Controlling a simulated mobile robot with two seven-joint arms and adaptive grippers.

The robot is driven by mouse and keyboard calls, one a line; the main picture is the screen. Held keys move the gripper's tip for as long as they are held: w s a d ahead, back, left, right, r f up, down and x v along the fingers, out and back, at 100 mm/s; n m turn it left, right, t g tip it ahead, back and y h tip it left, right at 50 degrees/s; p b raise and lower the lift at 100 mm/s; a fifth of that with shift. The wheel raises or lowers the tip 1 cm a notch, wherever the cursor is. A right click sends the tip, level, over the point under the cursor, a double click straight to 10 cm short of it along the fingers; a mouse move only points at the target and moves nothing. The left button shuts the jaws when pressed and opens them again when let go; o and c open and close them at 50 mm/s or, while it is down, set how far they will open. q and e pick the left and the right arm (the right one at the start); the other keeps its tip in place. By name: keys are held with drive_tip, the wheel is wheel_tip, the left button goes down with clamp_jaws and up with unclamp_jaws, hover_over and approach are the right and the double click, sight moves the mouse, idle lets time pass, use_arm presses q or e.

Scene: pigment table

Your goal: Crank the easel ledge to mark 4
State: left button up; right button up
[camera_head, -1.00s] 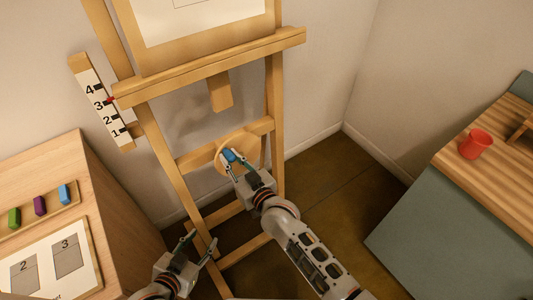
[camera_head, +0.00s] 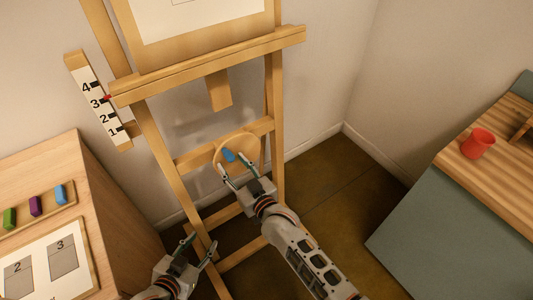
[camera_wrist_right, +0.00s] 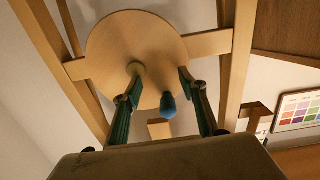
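The easel ledge (camera_head: 210,66) is a wooden bar across the easel. The round wooden crank wheel (camera_head: 246,147) has a blue handle (camera_head: 228,155), now at the wheel's left side in the head view. My right gripper (camera_head: 233,165) is open just below the handle. In the right wrist view the blue handle (camera_wrist_right: 168,105) shows between the spread fingers, nearer the right one, with no visible grip. My left gripper (camera_head: 201,246) is open and empty, low beside the easel's left leg.
A wooden cabinet (camera_head: 110,190) at left holds green, purple and blue blocks (camera_head: 35,206) and a numbered card (camera_head: 45,262). A red cup (camera_head: 477,143) stands on the counter (camera_head: 455,185) at right. Floor between easel and counter is clear.

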drive_tip(key=shift+s+a+r, duration=0.2)
drive_tip(key=shift+s+a, duration=0.25)
drive_tip(key=shift+a, duration=0.2)
drive_tip(key=shift+s+a+r, duration=0.15)
drive_tip(key=shift+s+a, duration=0.25)
drive_tip(key=shift+a, duration=0.2)
use_arm(q)
drive_tip(key=shift+s+r+p, duration=0.1)
drive_tip(key=shift+r+p, duration=0.7)
drive_tip(key=shift+p, duration=0.1)
use_arm(e)
drive_tip(key=f+v, duration=0.1)
drive_tip(key=v, duration=0.7)
drive_tip(key=shift+s+d+r, duration=0.15)
drive_tip(key=shift+d+r, duration=0.35)
drive_tip(key=shift+d, duration=0.1)
